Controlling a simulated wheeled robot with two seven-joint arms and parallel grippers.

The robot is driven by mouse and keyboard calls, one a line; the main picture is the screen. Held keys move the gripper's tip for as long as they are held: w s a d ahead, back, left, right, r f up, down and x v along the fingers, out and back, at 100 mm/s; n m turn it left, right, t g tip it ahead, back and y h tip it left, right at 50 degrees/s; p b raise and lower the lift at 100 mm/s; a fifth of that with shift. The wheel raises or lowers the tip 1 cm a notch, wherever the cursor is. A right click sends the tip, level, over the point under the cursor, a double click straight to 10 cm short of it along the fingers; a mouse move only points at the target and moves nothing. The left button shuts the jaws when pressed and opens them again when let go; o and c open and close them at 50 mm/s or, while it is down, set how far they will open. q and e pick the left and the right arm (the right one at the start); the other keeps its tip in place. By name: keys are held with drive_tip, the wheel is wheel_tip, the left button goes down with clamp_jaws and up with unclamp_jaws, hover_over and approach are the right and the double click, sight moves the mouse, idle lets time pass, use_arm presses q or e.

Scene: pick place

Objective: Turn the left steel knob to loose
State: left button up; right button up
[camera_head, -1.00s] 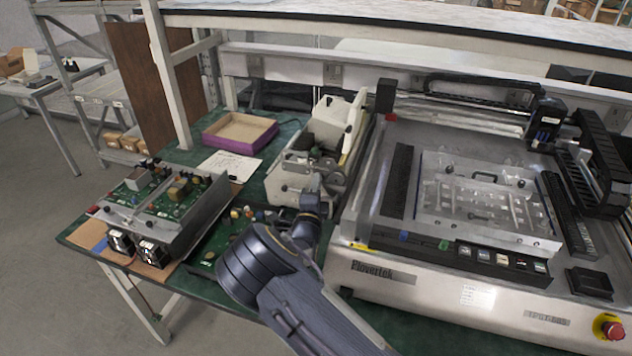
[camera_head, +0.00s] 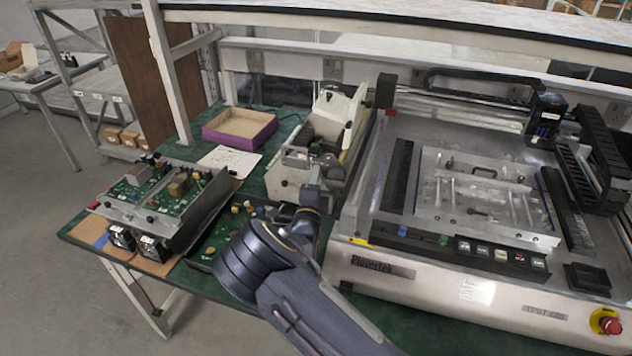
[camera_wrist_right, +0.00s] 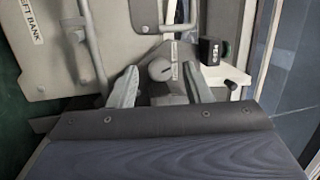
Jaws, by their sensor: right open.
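The steel knob (camera_wrist_right: 160,70) shows in the right wrist view as a round, slotted grey end on a pale machine panel. My right gripper (camera_wrist_right: 160,77) is open, with one pale finger on each side of the knob; I cannot tell whether either finger touches it. In the head view, my right gripper (camera_head: 317,168) is at the front of the pale machine (camera_head: 283,175), and I cannot make out the knob there. My left gripper is out of view.
A large Flovertek machine (camera_head: 375,268) stands close on the right. An open electronics chassis (camera_head: 165,195) and a circuit-board tray (camera_head: 205,250) are to the left. A purple-sided box (camera_head: 240,141) and a paper sheet (camera_head: 229,160) lie behind on the green bench.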

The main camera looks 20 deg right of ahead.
drive_tip(key=b+v, duration=0.1)
drive_tip(key=v, duration=0.6)
drive_tip(key=shift+s+a, duration=0.2)
drive_tip(key=shift+s, duration=0.15)
drive_tip(key=w+d+r+m+h+b, duration=0.1)
drive_tip(key=w+d+m+h+b, duration=0.1)
drive_tip(key=w+m+b, duration=0.5)
drive_tip(key=m+b, duration=0.1)
drive_tip(key=b, duration=0.4)
drive_tip(key=shift+d+m+g+h, duration=0.3)
drive_tip(key=shift+d+g, duration=0.1)
drive_tip(key=shift+w, duration=0.1)
